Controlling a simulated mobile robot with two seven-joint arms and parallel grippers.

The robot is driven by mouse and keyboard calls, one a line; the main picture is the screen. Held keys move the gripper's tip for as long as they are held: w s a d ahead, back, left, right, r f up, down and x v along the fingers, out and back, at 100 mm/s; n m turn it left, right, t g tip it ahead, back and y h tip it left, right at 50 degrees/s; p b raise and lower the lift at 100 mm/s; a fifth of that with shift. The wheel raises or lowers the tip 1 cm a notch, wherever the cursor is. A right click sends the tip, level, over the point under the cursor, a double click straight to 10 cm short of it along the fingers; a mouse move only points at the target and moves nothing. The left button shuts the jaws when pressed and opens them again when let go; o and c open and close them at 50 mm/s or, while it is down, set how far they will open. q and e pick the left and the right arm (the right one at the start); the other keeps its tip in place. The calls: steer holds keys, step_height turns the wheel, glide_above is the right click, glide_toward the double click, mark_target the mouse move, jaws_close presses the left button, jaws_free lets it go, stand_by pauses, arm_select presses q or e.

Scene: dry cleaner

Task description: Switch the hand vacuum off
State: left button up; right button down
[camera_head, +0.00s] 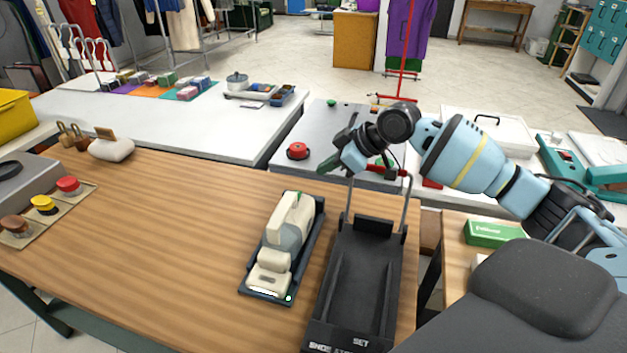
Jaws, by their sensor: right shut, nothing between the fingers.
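The hand vacuum (285,234), cream with a greyish clear middle part, lies in a dark tray (314,228) on the wooden table. A small green light (288,298) shows at the tray's near end. My right gripper (328,166) is shut and empty. In the picture it appears above and beyond the vacuum's far end, apart from it. Its arm comes in from the right. My left gripper is not in view.
A black stand (355,265) with upright metal rods is right of the vacuum. Red, yellow and brown knobs (42,205) sit at the table's left. A red button (298,151) is on the grey counter behind. The table's middle left (170,220) is clear.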

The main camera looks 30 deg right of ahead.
steer(key=r, duration=0.3)
steer(key=shift+s+d, duration=0.15)
steer(key=shift+s, duration=0.25)
steer(key=shift+w+f, duration=0.1)
steer(key=shift+f, duration=0.05)
steer(key=x, duration=0.9)
steer(key=shift+w+f, duration=0.1)
steer(key=shift+w, duration=0.1)
steer(key=f, duration=0.3)
steer(key=shift+w+f, duration=0.1)
steer(key=shift+w, duration=0.15)
steer(key=shift+f, duration=0.55)
